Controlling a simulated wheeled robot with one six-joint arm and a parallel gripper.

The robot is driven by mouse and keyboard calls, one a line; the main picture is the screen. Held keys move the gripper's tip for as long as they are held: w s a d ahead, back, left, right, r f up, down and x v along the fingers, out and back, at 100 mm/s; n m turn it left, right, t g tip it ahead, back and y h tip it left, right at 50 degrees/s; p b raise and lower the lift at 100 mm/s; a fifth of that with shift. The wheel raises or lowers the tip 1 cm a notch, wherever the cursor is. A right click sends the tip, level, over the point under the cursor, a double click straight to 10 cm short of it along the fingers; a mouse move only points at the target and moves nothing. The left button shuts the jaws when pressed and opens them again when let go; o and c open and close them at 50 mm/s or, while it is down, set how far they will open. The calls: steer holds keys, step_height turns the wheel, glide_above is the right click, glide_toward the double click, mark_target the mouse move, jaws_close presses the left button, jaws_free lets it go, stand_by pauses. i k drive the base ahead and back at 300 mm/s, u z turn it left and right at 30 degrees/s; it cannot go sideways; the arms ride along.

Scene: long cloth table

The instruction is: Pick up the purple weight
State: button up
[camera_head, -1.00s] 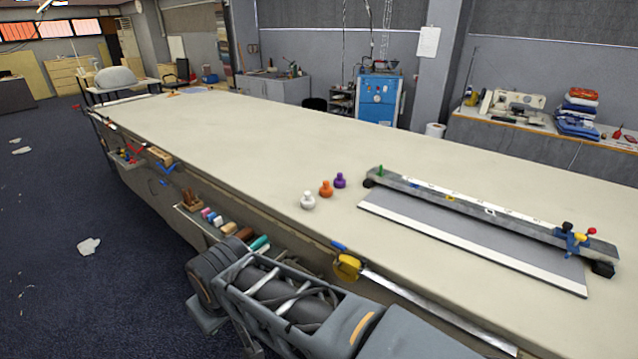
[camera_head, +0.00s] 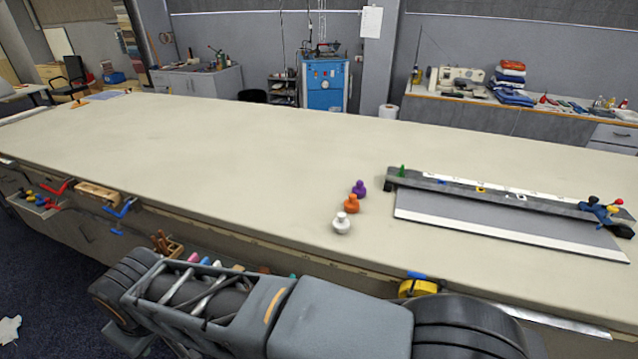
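The purple weight (camera_head: 359,188) is a small knobbed piece standing upright on the long cloth table (camera_head: 240,160). It is the farthest of three similar weights in a slanting row. The orange weight (camera_head: 351,204) stands just in front of it, and the white weight (camera_head: 341,223) is nearest the table's front edge. My arm shows across the bottom of the view, in front of the table edge, below the weights. My gripper is not in the view, so its state does not show.
Right of the weights lies a long dark rail (camera_head: 490,193) on a grey board (camera_head: 500,225), with a green peg (camera_head: 402,171) at its left end. Clamps (camera_head: 120,210) and a yellow tape measure (camera_head: 418,288) are along the front edge. The table's left and middle are clear.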

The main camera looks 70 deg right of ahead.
mark_target(359, 189)
steer(key=i, duration=0.8)
steer(key=z, duration=3)
steer(key=i, duration=0.5)
steer(key=u, duration=0.05)
